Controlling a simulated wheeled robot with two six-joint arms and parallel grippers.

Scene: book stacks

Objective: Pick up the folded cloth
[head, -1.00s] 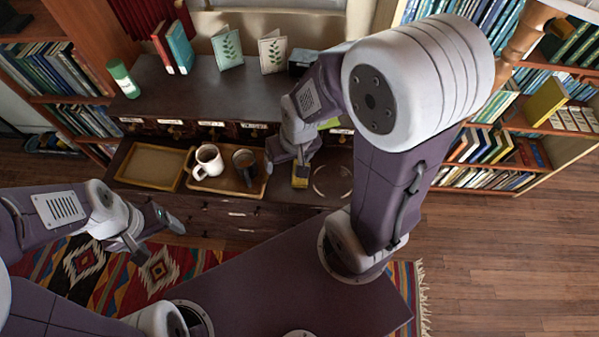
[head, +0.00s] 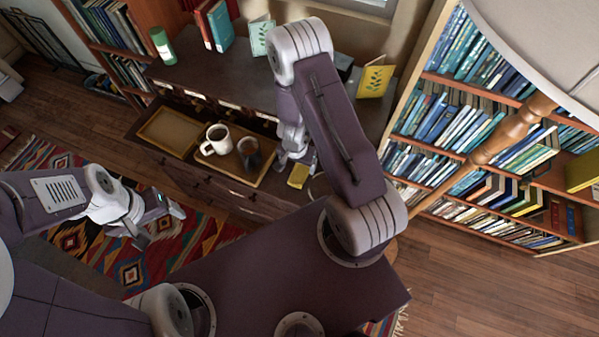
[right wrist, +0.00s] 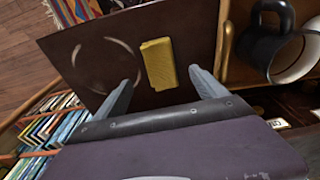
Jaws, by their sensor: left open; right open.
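The folded cloth (head: 298,176) is a small yellow rectangle lying flat on the dark lower top of the cabinet, right of the tray with the mugs. In the right wrist view the cloth (right wrist: 158,63) lies just beyond the fingertips, between their lines. My right gripper (right wrist: 164,82) is open and empty, with one finger to each side of the cloth and apart from it. In the head view the right gripper is partly hidden by its own arm, just behind the cloth. My left gripper (head: 160,228) is open and empty over the rug, away from the cabinet.
A wooden tray (head: 262,178) holds a white mug (head: 216,140) and a dark mug (head: 248,153) close to the cloth. An empty tray (head: 168,132) stands further left. A pale ring mark (right wrist: 106,64) is beside the cloth. Bookshelves (head: 470,130) stand at the right.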

